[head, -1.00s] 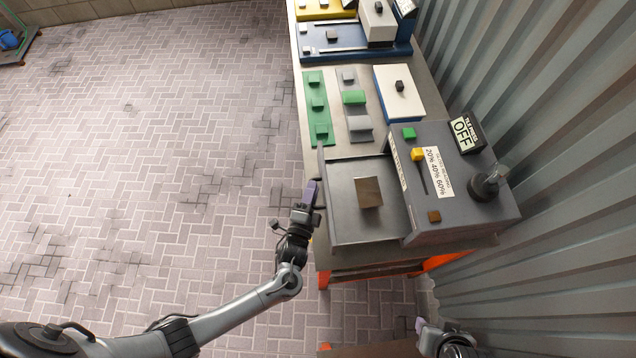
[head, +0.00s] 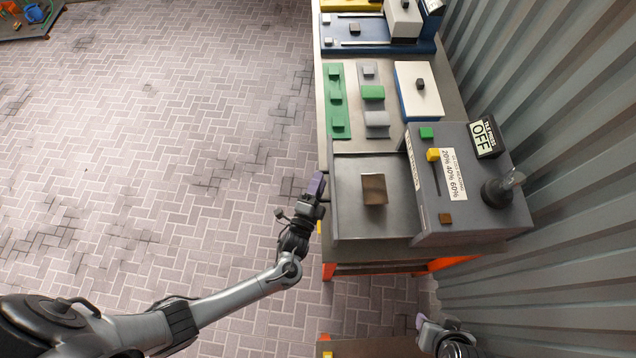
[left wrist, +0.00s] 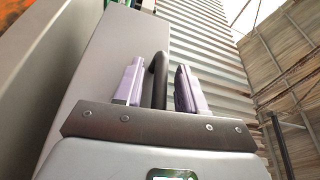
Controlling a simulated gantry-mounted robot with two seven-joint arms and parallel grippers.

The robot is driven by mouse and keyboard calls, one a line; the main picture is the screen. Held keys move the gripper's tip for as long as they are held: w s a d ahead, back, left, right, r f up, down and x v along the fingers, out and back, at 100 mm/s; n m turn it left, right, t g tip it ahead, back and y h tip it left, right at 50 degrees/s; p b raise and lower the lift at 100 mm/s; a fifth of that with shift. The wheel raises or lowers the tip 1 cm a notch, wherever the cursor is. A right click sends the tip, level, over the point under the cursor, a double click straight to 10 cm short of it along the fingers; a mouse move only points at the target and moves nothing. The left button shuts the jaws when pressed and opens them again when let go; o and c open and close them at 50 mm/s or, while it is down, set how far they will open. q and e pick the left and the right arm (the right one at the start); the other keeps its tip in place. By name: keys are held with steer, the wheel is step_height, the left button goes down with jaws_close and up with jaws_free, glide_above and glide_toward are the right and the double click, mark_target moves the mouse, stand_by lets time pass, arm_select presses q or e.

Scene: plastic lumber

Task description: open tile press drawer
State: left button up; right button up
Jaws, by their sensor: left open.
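The grey tile press (head: 465,215) stands at the near end of the workbench, its display reading OFF. Its flat metal drawer (head: 355,222) sticks out from the left side, with a square brown tile (head: 374,189) on it. My left gripper (head: 318,186) is at the drawer's outer left edge. In the left wrist view, its open purple fingers (left wrist: 158,88) stand either side of a dark curved handle (left wrist: 159,70), with a visible gap at the right finger. My right gripper (head: 420,322) shows only partly at the bottom; whether it is open is unclear.
Farther along the bench are a green panel (head: 335,85), a grey panel (head: 374,124), a white-topped box (head: 420,100) and a blue machine (head: 350,43). A corrugated metal wall (head: 560,130) closes the right side.

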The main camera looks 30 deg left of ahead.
arm_select(q)
steer(key=s+d, duration=0.1)
steer(key=s, duration=0.9)
steer(key=shift+s+f+b, duration=0.35)
